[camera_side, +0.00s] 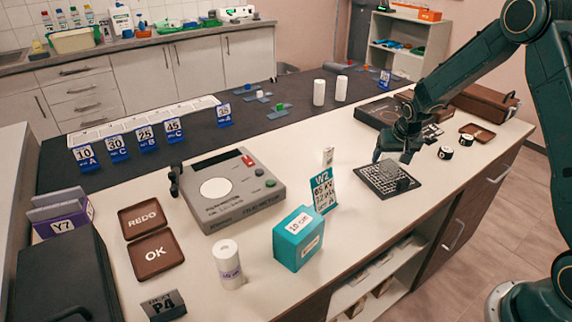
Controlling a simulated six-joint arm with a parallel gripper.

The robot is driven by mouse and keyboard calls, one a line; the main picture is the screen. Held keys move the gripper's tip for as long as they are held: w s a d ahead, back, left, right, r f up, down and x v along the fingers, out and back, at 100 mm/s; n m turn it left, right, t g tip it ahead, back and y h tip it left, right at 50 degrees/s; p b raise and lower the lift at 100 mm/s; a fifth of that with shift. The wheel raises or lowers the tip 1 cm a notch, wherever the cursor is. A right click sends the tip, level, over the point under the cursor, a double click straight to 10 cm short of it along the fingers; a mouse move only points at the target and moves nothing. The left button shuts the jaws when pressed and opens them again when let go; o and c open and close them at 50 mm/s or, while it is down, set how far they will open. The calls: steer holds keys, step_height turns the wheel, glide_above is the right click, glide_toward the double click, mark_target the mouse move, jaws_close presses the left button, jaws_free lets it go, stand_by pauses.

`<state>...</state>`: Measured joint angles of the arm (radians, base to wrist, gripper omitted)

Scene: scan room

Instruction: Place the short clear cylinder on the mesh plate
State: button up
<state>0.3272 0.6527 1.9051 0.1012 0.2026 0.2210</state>
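The mesh plate (368,178) is a dark square with a fine light grid, lying on the pale counter right of centre. My gripper (392,158) is above the plate's far edge, pointing down with its dark fingers apart. A small greyish, see-through shape (403,183) shows on the right part of the plate, below the gripper. It may be the short clear cylinder, but its outline is too faint to be sure. I see nothing clearly held between the fingers.
A blue W2 card (323,191) and a small white cylinder (328,156) stand left of the plate. Two small black-and-white cylinders (445,153) (466,140) stand to its right. A teal box (298,240) and a grey device (228,190) are further left. Counter in front of the plate is clear.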

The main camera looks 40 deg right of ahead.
steer(key=v, duration=1.2)
stand_by(0.4)
steer(key=shift+s+a+r, duration=0.1)
steer(key=shift+r, duration=0.05)
stand_by(0.3)
steer(key=s+a+r+n+t+y, duration=0.1)
steer(key=s+a+r+n, duration=0.2)
steer(key=s+a+r, duration=0.75)
steer(key=s+a+r+n, duration=0.1)
steer(key=s+a+n, duration=0.1)
steer(key=s, duration=0.6)
steer(key=s+a+r+n+t+y, duration=0.1)
steer(key=s+a, duration=0.3)
steer(key=s, duration=0.4)
steer(key=shift+n, duration=0.4)
